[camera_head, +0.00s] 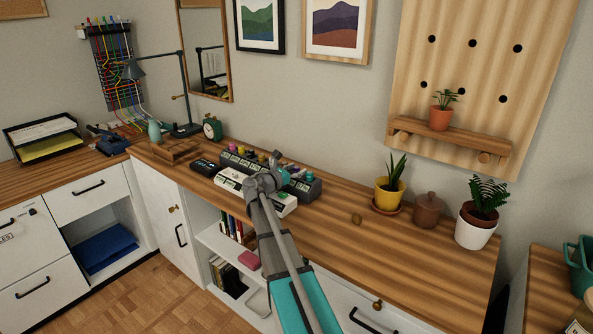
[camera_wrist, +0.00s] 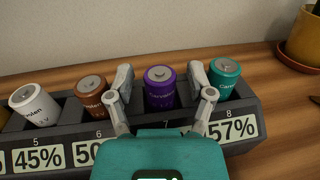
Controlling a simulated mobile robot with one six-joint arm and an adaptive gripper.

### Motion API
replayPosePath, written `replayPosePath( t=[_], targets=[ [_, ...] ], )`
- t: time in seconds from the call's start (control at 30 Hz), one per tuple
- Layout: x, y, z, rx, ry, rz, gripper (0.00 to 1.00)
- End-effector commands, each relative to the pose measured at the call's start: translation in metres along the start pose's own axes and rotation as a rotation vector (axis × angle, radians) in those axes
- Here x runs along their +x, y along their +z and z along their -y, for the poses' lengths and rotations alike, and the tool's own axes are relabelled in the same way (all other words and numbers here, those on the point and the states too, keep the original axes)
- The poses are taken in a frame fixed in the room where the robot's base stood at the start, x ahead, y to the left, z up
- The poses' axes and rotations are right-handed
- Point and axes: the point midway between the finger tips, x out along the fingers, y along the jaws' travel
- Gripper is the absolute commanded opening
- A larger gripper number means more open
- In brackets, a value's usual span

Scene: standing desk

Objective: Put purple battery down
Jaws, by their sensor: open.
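The purple battery (camera_wrist: 160,88) stands upright in the slot above the number 7 of a dark grey battery rack (camera_wrist: 245,104). My gripper (camera_wrist: 161,77) is open, with one finger on each side of the purple battery. Small gaps seem to show between the fingers and the battery. In the head view my gripper (camera_head: 272,181) is over the rack (camera_head: 312,189) and hides part of it. I cannot pick out the purple battery there.
In the wrist view a teal battery (camera_wrist: 224,76) stands right of the purple one, and a brown battery (camera_wrist: 91,97) and a white battery (camera_wrist: 35,104) stand to the left. A yellow pot (camera_head: 388,196) and a brown jar (camera_head: 428,211) stand further right on the desk.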

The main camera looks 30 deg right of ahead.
Motion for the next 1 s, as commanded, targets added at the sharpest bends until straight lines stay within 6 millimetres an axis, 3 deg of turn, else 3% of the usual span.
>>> replayPosePath(
  t=[0.17, 0.27, 0.8, 1.0],
  targets=[
    [0.0, 0.004, 0.0, 0.0, 0.0, 0.0, 0.69],
    [-0.01, 0.003, 0.0, 0.0, 0.001, 0.0, 0.69],
    [-0.091, 0.003, 0.001, 0.0, 0.001, 0.0, 0.69],
    [-0.112, 0.003, 0.0, 0.0, 0.001, 0.0, 0.69]
  ],
)
